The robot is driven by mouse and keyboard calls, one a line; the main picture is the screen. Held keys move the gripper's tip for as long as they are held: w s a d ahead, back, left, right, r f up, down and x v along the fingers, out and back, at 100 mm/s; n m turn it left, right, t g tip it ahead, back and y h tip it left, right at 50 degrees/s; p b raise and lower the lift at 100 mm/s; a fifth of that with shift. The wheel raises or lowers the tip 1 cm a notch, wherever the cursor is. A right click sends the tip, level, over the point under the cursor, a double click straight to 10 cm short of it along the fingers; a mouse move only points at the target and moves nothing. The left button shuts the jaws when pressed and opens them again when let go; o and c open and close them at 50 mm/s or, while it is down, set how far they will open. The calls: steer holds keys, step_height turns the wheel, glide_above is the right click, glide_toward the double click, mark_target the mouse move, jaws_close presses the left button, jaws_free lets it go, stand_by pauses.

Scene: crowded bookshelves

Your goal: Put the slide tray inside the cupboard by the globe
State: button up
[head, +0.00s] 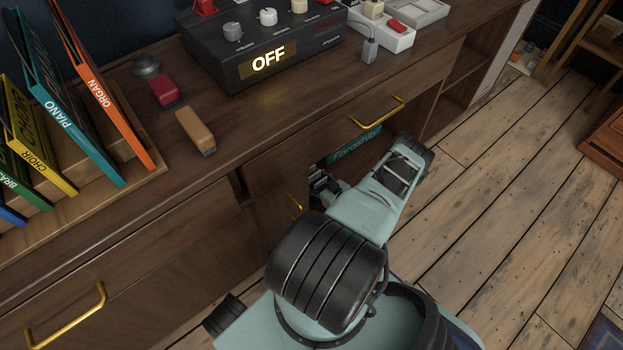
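My gripper (322,184) is at the dark opening of the cupboard, below the drawer with the gold handle. My own arm covers much of it, so its fingers and anything between them cannot be made out. The cupboard front (268,190) is dark brown wood with a small gold handle, left of my gripper. I cannot identify the slide tray for certain; a pale compartmented tray (428,10) lies on the top at the back right. No globe shows in this view.
A teal lettered item (354,146) shows in the opening behind my arm. On the top are a black switch box (262,50) reading OFF, a red block (163,91), a tan block (196,131) and several upright folders (95,85).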

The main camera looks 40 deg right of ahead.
steer(key=o, duration=0.3)
steer(key=shift+r, duration=0.2)
steer(key=p+v, duration=0.4)
steer(key=v, duration=0.8)
